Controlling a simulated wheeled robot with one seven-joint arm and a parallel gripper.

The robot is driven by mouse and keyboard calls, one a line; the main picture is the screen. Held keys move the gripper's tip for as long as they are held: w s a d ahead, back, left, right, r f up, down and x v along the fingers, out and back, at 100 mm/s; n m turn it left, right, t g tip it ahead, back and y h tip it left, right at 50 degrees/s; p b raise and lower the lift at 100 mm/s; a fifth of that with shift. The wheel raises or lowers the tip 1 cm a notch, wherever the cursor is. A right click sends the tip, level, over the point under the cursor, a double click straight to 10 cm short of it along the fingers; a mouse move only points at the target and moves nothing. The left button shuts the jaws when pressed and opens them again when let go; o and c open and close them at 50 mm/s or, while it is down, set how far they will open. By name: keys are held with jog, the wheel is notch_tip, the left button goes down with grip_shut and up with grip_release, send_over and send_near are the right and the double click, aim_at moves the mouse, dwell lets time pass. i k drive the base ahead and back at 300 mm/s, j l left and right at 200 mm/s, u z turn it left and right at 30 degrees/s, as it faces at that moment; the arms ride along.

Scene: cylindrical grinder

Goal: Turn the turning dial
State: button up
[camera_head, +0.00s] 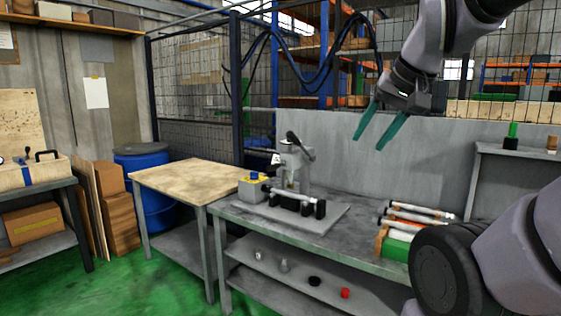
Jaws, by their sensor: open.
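A grey bench machine (292,166) with a dark lever on top stands on a grey base plate (325,222) on the metal workbench. A horizontal bar with black ends (298,201) lies across the machine's front. I cannot tell for certain which part is the turning dial. My gripper (368,142) has two green fingers spread apart, pointing down and left. It is open and empty, in the air above and right of the machine, touching nothing.
A wooden-topped table (185,181) adjoins the workbench on the left. White-and-red rods (415,216) lie at the bench's right. A grey panel (400,165) stands behind the bench. Small parts sit on the lower shelf (315,297). Green floor (90,290) is clear at front left.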

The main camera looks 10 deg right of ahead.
aim_at(254, 175)
jog(key=i+j+z, duration=0.1)
jog(key=j, duration=0.25)
jog(key=i+j+z, duration=0.1)
jog(key=j, duration=0.25)
jog(key=i+j, duration=0.15)
jog(key=j, duration=0.2)
jog(key=i+j+z, duration=0.15)
jog(key=j, duration=0.2)
jog(key=i+j+u, duration=0.2)
jog(key=i, duration=0.9)
jog(key=l, duration=0.15)
